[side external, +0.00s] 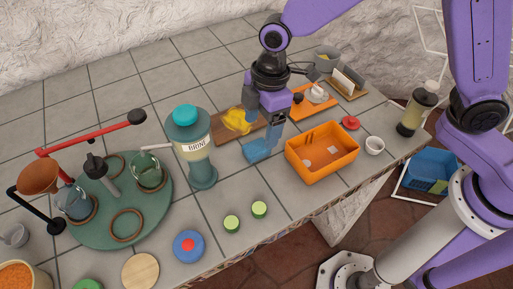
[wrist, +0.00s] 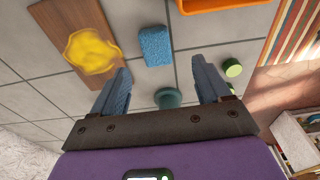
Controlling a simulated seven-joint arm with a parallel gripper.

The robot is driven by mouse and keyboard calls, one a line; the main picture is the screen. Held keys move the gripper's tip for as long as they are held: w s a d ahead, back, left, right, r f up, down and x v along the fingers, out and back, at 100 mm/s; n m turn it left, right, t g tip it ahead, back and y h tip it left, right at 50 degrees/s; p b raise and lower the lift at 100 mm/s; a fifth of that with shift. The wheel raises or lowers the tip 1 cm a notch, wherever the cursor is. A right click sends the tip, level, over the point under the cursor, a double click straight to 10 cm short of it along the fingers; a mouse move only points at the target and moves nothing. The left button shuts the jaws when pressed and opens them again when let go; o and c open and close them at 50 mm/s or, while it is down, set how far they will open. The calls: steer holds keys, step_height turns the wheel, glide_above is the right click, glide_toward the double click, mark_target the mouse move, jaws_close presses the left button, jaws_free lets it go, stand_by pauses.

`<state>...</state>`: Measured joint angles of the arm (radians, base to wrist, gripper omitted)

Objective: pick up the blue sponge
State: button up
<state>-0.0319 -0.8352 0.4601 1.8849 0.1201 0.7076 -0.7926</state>
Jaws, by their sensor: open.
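The blue sponge (side external: 256,151) lies flat on the grey tiled counter, left of the orange bin. In the wrist view the sponge (wrist: 155,45) shows whole, a textured blue block beyond my fingertips and nearer the left finger's line. My gripper (side external: 262,132) points down with its blue fingers spread, close above the sponge in the side view. In the wrist view my gripper (wrist: 161,68) is open, with nothing between its fingers. I cannot tell the exact height of the fingertips over the counter.
An orange bin (side external: 322,173) stands right of the sponge. A brown board (wrist: 101,17) with a yellow cloth-like thing (wrist: 92,51) lies to its left. A teal-capped BRINE bottle (side external: 197,158) stands further left. Green-topped discs (side external: 231,222) lie in front; bare tiles lie between.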

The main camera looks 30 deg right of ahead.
mark_target(257, 146)
steer(key=shift+w+a+f, duration=0.1)
steer(key=shift+f, duration=0.95)
steer(key=shift+w+a+f, duration=0.1)
steer(key=shift+a+f, duration=0.05)
steer(key=shift+f, duration=0.95)
steer(key=shift+w+a+f, duration=0.1)
steer(key=shift+f, duration=0.95)
steer(key=c, duration=1.1)
